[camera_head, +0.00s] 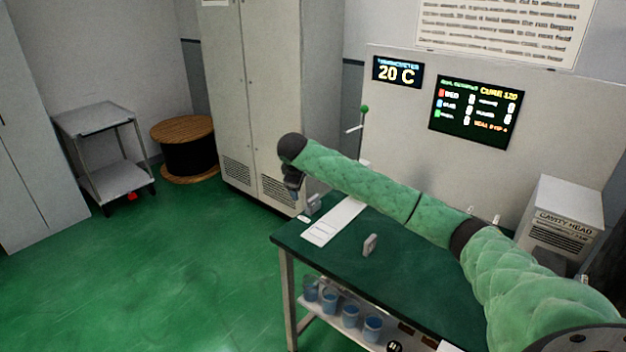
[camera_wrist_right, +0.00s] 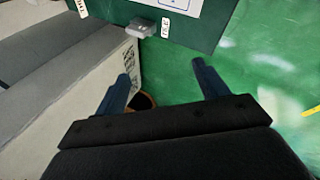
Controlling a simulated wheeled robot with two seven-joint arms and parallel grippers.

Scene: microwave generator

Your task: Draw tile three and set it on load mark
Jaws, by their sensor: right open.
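My right gripper (camera_head: 294,194) hangs near the far left corner of the green-topped bench (camera_head: 395,275). In the wrist view the right gripper (camera_wrist_right: 161,70) is open, with nothing between its two dark blue fingers. A small grey block (camera_head: 314,204) stands at that bench corner close to the gripper; in the wrist view the grey block (camera_wrist_right: 141,28) lies beyond the fingertips, beside a small white label (camera_wrist_right: 167,27). A second grey block (camera_head: 370,245) stands nearer the bench middle. I cannot read which is tile three, and cannot identify the load mark. My left gripper is out of view.
A white strip (camera_head: 334,221) lies on the bench between the two blocks. Blue cups (camera_head: 350,316) stand on the shelf below. A cavity head box (camera_head: 565,222) stands at the right, and a tall grey cabinet (camera_head: 262,90) behind the gripper. Green floor is free at left.

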